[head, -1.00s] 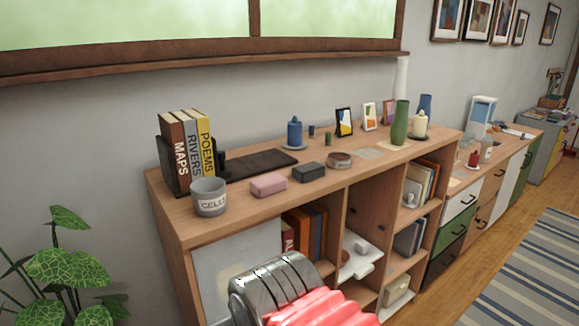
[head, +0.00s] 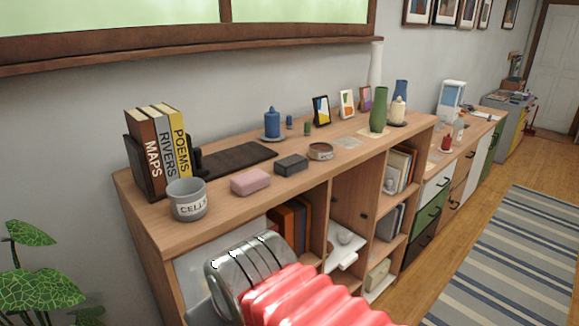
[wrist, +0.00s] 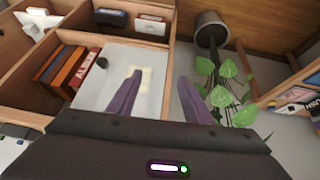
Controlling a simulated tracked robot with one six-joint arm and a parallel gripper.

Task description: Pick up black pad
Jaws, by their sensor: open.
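A flat, dark, near-black pad (head: 235,158) lies on top of the wooden shelf unit, beside the books at the back. A smaller dark block (head: 291,165) lies in front of it and to the right; I cannot tell for sure which one is meant by black pad. Neither shows in the wrist view. My gripper (wrist: 160,77) is open, its two purple fingers apart with nothing held between them. It faces the shelf's lower compartments and the floor, away from the shelf top. The head view shows only my arm, not the fingers.
A pink block (head: 251,181) and a grey cup (head: 187,200) stand at the shelf top's front left, near several upright books (head: 160,150). A blue candle (head: 272,123) and a green vase (head: 379,110) stand farther along. A leafy plant (wrist: 225,75) is close to my gripper.

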